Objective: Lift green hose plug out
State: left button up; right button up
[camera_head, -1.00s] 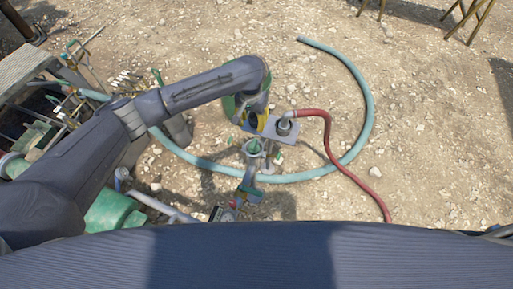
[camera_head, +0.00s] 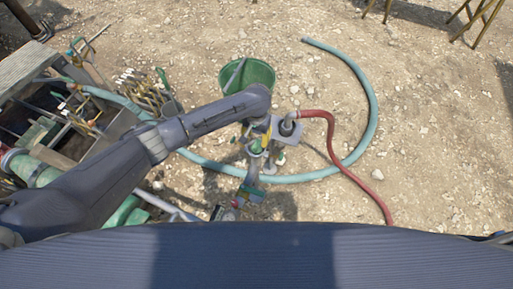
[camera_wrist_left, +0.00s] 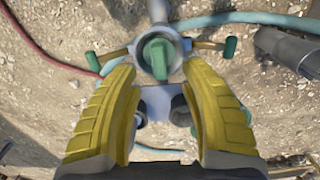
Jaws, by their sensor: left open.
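The green hose plug (camera_wrist_left: 157,57) sits in the round grey mouth of an upright pipe fitting (camera_wrist_left: 135,52). In the head view the plug (camera_head: 256,146) shows partly, just below my left wrist. My left gripper (camera_wrist_left: 158,72) is open, with its yellow fingers spread to either side of the plug's near side. Nothing is held between them. In the head view my left gripper (camera_head: 263,141) is mostly hidden by its own arm. My right gripper is in neither view.
A red hose (camera_head: 328,140) joins a grey fitting just right of the plug. A pale blue hose (camera_head: 371,112) curves over the gravel. A green bucket (camera_head: 262,72) stands behind my left arm. Tools crowd the left side; gravel at right is open.

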aim_at(256, 143)
pick_arm(q)
jog(key=shift+s+f, duration=0.1)
jog(key=shift+f, duration=2.65)
grip_shut()
